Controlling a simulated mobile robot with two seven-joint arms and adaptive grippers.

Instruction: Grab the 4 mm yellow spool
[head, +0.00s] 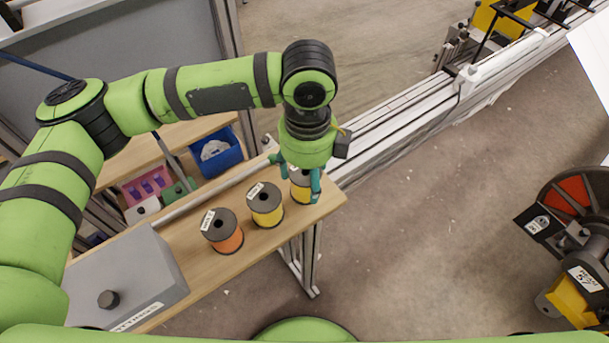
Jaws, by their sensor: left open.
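My left gripper (297,178) is open, pointing down over the right end of the wooden table. Its teal fingers are around or just above a yellow spool (301,194) with a dark top, which is partly hidden by the gripper. I cannot tell whether the fingers touch it. A second yellow spool (266,205) stands upright just left of it, with a white label on top. An orange spool (222,232) stands further left in the same row. The labels are too small to read, so I cannot tell which yellow spool is 4 mm. My right gripper is not in view.
A grey box (125,275) with a black knob sits at the table's left end. A blue bin (217,150) and pink and green holders lie behind the row. A long metal rail (400,115) runs behind the gripper.

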